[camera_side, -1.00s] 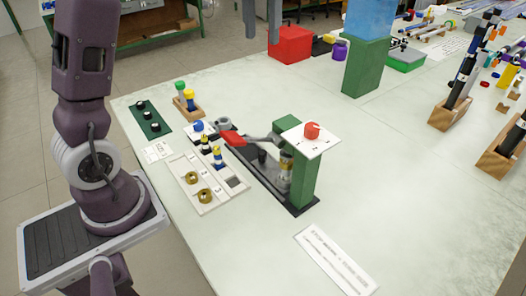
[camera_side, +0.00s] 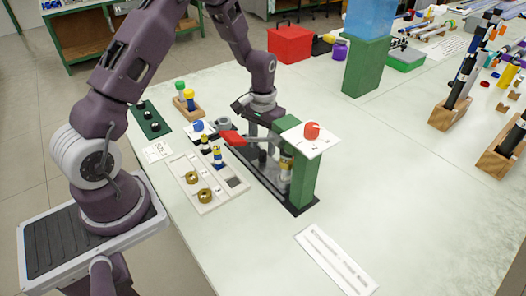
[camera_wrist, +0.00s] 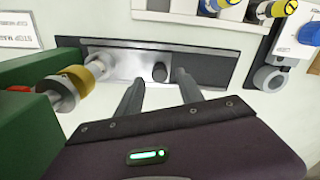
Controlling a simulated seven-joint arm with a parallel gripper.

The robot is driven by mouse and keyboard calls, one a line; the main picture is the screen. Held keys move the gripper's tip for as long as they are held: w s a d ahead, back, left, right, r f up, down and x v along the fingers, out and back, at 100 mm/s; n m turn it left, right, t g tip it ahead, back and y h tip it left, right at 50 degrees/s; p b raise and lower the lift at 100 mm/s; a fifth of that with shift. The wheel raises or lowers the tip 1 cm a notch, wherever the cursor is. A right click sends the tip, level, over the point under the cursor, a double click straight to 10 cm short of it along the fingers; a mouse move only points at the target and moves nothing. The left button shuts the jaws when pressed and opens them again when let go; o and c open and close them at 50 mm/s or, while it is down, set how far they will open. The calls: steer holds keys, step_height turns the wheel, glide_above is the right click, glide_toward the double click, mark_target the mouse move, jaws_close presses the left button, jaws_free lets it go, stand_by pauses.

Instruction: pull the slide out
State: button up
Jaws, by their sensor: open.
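The slide (camera_wrist: 125,64) is a shiny metal strip set in a long dark base, with a black knob (camera_wrist: 160,72) standing on it. In the side view, the dark base (camera_side: 300,208) runs beside a green post. My gripper (camera_wrist: 158,82) is open and empty, its two dark fingers pointing toward the slide on either side of the knob in the wrist view. I cannot tell whether they are level with the knob or above it.
The green post (camera_side: 304,178), topped by a white plate with a red knob (camera_side: 312,130), stands close to my gripper. A yellow-and-metal cylinder (camera_wrist: 76,80) sticks out beside the green block. A pale tray (camera_side: 212,198) with brass rings lies left.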

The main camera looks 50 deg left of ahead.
mark_target(263, 151)
step_height(263, 151, down, 3)
steer(key=shift+f, duration=0.2)
steer(key=shift+c, duration=0.4)
jaws_close()
stand_by(1.0)
